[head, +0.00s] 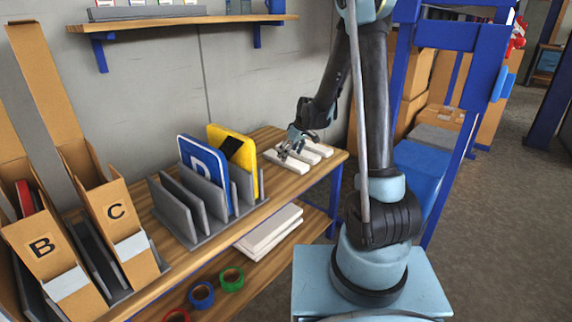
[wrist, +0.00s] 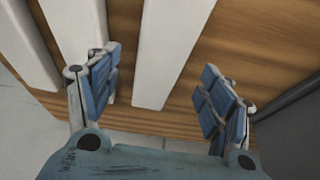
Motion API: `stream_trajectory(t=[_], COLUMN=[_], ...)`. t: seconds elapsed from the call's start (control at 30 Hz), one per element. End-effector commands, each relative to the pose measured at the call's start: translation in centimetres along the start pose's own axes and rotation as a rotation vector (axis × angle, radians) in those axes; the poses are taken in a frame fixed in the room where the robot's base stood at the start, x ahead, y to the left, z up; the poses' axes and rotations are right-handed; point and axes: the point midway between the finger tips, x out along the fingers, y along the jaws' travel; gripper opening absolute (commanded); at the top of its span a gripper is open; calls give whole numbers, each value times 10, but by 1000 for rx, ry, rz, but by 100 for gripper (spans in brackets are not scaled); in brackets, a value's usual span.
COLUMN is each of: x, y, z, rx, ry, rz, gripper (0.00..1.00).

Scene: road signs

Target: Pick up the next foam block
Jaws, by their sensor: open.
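Three white foam blocks lie side by side at the right end of the wooden shelf top in the head view: a left one (head: 286,161), a middle one (head: 305,155) and a right one (head: 319,149). My gripper (head: 288,150) is open and empty, close over the left block. In the wrist view, my gripper (wrist: 160,84) has its blue-padded fingers spread on both sides of one white block (wrist: 166,45). The left finger partly covers the neighbouring block (wrist: 80,30). A third block (wrist: 24,50) lies further left. I cannot tell whether the fingers touch any block.
A grey slotted rack (head: 178,213) holds a blue sign (head: 200,172) and a yellow sign (head: 238,156), left of the blocks. Cardboard bins B (head: 45,262) and C (head: 118,228) stand further left. White slabs (head: 268,232) and tape rolls (head: 201,294) lie on the lower shelf.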

Motion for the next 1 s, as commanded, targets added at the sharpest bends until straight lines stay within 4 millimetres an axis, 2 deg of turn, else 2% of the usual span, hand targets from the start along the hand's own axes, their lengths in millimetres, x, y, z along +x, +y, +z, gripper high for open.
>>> stream_trajectory(t=[0.3,0.47,0.7,0.73,0.9,1.0], x=[35,43,44,44,44,44], y=[0,-1,-1,-1,-1,-1], z=[-6,-6,-6,-6,-6,-6], rx=[0,0,0,0,0,0], ry=[0,0,0,0,0,0], rz=[0,0,0,0,0,0], gripper=[73,73,73,71,41,38])
